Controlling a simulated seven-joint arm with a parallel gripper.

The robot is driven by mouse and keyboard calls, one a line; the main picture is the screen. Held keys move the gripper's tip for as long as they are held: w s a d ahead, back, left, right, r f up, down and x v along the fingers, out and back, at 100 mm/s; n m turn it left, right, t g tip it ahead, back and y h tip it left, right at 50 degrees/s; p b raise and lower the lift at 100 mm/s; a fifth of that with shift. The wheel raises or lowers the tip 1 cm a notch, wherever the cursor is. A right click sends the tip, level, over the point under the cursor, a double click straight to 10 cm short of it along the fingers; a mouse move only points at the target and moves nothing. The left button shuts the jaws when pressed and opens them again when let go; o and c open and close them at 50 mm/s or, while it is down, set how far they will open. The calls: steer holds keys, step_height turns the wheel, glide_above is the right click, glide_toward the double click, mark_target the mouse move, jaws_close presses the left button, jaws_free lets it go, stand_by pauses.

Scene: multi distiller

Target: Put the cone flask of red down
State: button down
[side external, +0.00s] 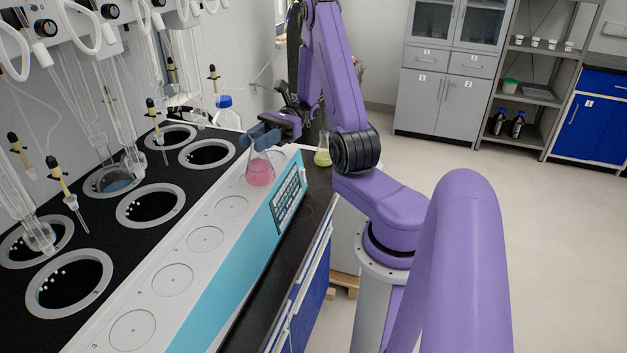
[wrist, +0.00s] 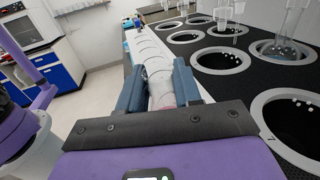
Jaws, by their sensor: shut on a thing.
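The cone flask of red (side external: 260,173) is clear glass with pinkish-red liquid in its lower part. It is upright at the far end of the white top strip of the distiller (side external: 190,262), beyond the row of marked circles. I cannot tell whether its base touches the strip. My gripper (side external: 264,137) is shut on the flask's neck, reaching in from the right. In the wrist view the blue fingers of my gripper (wrist: 158,86) stand on either side of the clear flask (wrist: 160,92), and its lower part is mostly hidden.
A flask of yellow liquid (side external: 322,156) stands on the dark bench just right of the distiller. A blue-capped bottle (side external: 226,115) is behind. Ringed black wells (side external: 150,205) and hanging glassware (side external: 62,185) line the left. The nearer circles (side external: 205,239) on the strip are empty.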

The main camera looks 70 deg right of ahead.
steer(key=w+d+r+m+t+h, duration=0.1)
steer(key=w+d+m+t+h, duration=0.55)
steer(key=d+t, duration=0.25)
steer(key=s+d+f+m+t+h, duration=0.1)
steer(key=s+d+m+t+h, duration=0.1)
steer(key=d+m+h, duration=0.45)
steer(key=s+d+f+m+t+h, duration=0.15)
steer(key=d+m+h, duration=0.25)
steer(key=d+h, duration=0.45)
steer(key=s+d+f+m+g+h, duration=0.1)
steer(key=s+f+m+g+h, duration=0.1)
steer(key=f, duration=0.6)
steer(key=s+d+f+m+g+h, duration=0.1)
steer(key=s+f+m+g+h, duration=0.1)
steer(key=s+f+m+h, duration=0.3)
steer(key=shift+d+f+h, duration=0.35)
steer(key=shift+f+h, duration=0.5)
steer(key=shift+f, duration=0.65)
steer(key=shift+f, duration=0.15)
steer(key=c, duration=0.8)
jaws_free()
